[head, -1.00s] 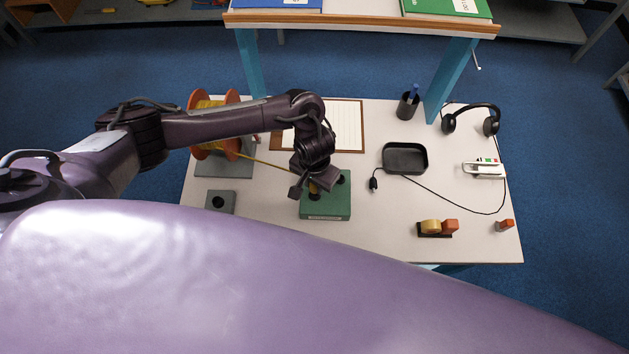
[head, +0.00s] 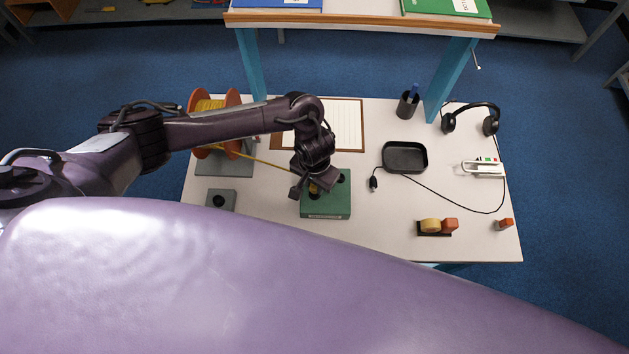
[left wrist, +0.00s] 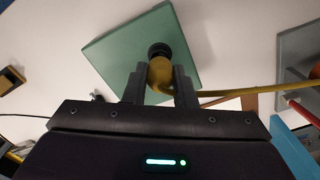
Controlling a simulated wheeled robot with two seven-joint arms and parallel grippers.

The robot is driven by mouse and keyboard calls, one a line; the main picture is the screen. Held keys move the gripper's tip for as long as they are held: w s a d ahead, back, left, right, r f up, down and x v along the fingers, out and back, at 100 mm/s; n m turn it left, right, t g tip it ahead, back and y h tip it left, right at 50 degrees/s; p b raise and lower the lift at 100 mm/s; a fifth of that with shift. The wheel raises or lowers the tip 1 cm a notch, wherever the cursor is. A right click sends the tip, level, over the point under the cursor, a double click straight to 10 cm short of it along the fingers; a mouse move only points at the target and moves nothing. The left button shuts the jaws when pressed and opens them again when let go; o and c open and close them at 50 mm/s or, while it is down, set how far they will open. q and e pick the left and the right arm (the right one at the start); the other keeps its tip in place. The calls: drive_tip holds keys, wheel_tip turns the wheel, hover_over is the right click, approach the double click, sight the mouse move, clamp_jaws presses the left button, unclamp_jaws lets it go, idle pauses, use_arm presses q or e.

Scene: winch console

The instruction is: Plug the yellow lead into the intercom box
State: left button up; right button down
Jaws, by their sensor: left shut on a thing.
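The green intercom box (head: 338,207) stands near the middle of the table, with dark round sockets on its top. It also shows in the left wrist view (left wrist: 115,50). My left gripper (head: 314,186) is over the box and shut on the yellow plug (left wrist: 160,74) of the yellow lead (left wrist: 240,91). In the left wrist view the plug lies between the fingers, against a round black part on the box. I cannot tell how deep it sits. The lead runs left to an orange-sided reel (head: 233,97). My right gripper is not in view.
A purple part of mine hides the foreground.

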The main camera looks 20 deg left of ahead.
use_arm(q)
drive_tip(key=shift+f+b, duration=0.55)
drive_tip(key=shift+f, duration=0.45)
drive_tip(key=o, duration=1.1)
drive_tip(key=shift+c, duration=0.2)
drive_tip(key=shift+r, duration=0.1)
wheel_tip(320, 180, up, 8)
drive_tip(key=shift+f+p, duration=0.15)
drive_tip(key=shift+p, duration=0.5)
drive_tip(key=shift+s+f, duration=0.1)
